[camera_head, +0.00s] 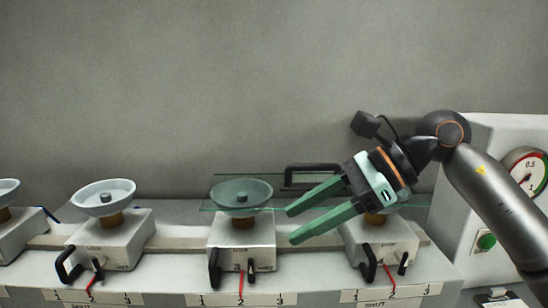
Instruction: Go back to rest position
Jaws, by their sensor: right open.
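My right gripper (293,225) comes in from the right on its dark arm. Its two green fingers are apart with nothing visible between them. The fingertips point left, in front of the right part of a clear greenish pane (225,195) with a black handle (312,170). The pane shows in front of or over the dish (241,190) of the middle unit; I cannot tell if it touches the dish. My gripper hides part of the pane and most of the right unit's top. My left gripper is not in view.
Several grey units with dishes and black handles line a bench, among them a left one (110,240), a middle one (242,232) and a right one (375,240). A white panel (470,145) with a dial (524,172) and a green button (486,241) stands at right. Space above the left units is clear.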

